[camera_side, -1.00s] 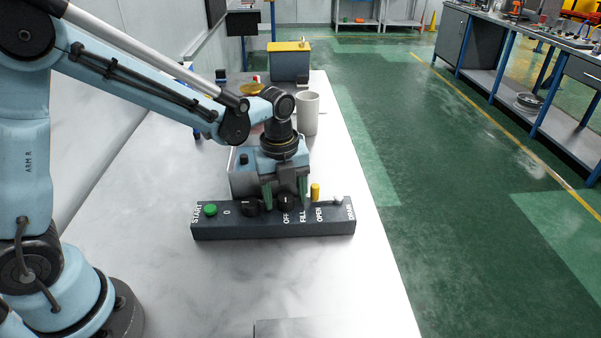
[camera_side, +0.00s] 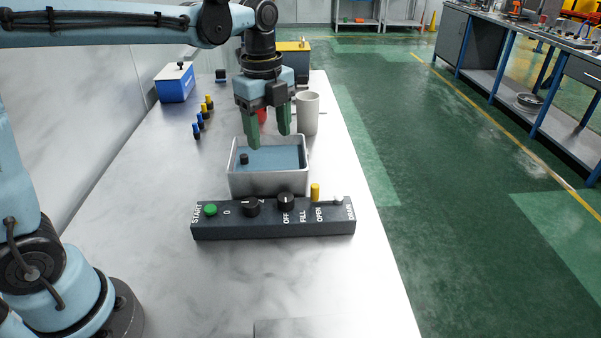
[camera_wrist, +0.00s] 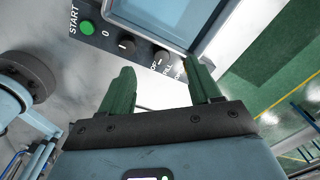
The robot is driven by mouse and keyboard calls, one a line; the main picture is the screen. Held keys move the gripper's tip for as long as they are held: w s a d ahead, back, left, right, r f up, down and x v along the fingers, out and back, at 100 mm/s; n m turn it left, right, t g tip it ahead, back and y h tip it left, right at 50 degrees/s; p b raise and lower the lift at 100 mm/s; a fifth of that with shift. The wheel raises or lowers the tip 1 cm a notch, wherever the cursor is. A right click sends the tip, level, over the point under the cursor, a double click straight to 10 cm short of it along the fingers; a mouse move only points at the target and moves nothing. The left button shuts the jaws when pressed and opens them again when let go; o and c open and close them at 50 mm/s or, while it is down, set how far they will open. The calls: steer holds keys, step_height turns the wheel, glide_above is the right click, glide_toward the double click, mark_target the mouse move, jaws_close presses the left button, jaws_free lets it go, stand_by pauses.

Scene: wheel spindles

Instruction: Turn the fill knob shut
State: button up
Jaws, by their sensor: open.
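The fill knob (camera_side: 286,201) is a black round knob on the dark control panel (camera_side: 215,229), above the labels OFF and FILL. In the wrist view the fill knob (camera_wrist: 162,58) shows a pale pointer mark. My gripper (camera_side: 269,140) is raised above the grey tub behind the panel, well clear of the knob. Its two green fingers are apart and empty, and they also show in the wrist view (camera_wrist: 162,88).
The grey tub (camera_side: 268,184) holds blue water and a small black object. The panel also has a green start button (camera_side: 210,209), another black knob (camera_side: 250,206) and a yellow-topped lever (camera_side: 315,191). A white mug (camera_side: 308,114) stands behind right.

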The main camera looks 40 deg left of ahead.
steer(key=a+r+n, duration=0.2)
steer(key=a+n, duration=0.7)
steer(key=n, duration=0.3)
steer(key=shift+w+a+r, duration=0.15)
steer(key=shift+w+a, duration=0.2)
steer(key=shift+a, duration=0.05)
